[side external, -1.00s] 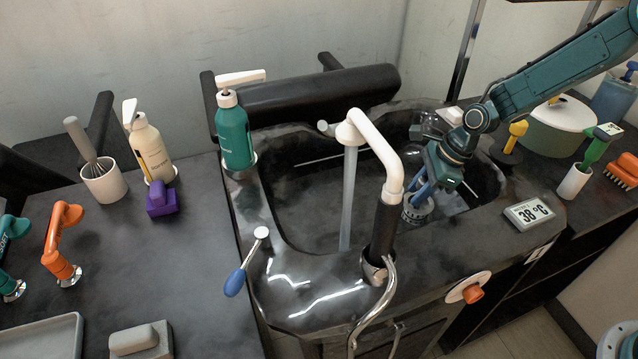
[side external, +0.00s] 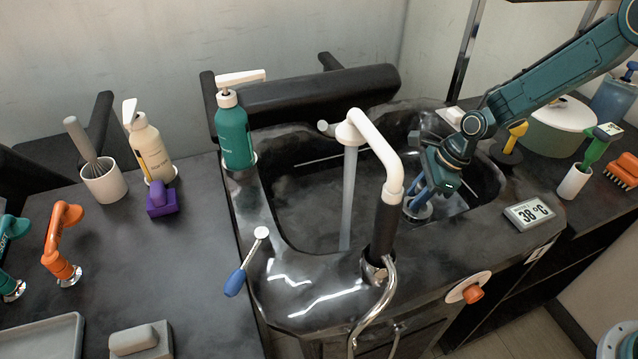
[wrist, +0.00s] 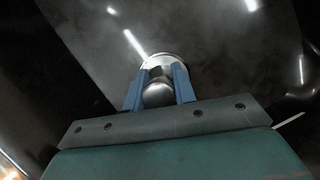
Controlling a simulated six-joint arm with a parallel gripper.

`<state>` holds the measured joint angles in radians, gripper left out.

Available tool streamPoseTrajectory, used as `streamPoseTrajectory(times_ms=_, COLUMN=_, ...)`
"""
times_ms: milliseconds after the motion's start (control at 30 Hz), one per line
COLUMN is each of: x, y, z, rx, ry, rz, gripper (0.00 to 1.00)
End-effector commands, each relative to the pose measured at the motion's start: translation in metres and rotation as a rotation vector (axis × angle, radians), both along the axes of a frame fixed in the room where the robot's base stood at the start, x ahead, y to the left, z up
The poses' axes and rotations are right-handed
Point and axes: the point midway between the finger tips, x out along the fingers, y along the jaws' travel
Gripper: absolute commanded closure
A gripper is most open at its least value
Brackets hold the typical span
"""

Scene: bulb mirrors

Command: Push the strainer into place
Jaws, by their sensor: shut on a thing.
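The strainer (wrist: 158,92) is a round metal piece with a knob and a pale rim, seen between the blue fingers in the wrist view. In the side view the strainer (side external: 418,212) sits low inside the dark basin (side external: 300,215), at its right part near the faucet. My gripper (side external: 419,196) points down into the basin with its fingers closed around the strainer's knob; it also shows in the wrist view (wrist: 159,88). The drain under the strainer is hidden, so I cannot tell how it is seated.
A white-spouted faucet (side external: 372,145) stands just left of my gripper, with water running into the basin. A 38 °C display (side external: 529,213) sits on the right rim. A yellow-handled tool (side external: 515,135) and a green pot (side external: 558,128) stand behind at the right.

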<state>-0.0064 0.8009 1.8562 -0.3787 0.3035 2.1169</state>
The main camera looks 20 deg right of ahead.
Motion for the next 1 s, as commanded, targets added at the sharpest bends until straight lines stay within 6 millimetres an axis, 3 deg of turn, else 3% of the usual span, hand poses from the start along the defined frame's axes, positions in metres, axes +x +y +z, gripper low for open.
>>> streamPoseTrajectory(times_ms=867, x=0.000, y=0.000, z=-0.012, rx=0.000, ry=-0.001, rz=0.000, gripper=0.96)
streamPoseTrajectory(times_ms=900, x=0.000, y=0.000, z=-0.012, rx=0.000, ry=-0.001, rz=0.000, gripper=0.70)
streamPoseTrajectory(times_ms=1000, x=0.000, y=0.000, z=-0.012, rx=0.000, ry=-0.001, rz=0.000, gripper=0.50)
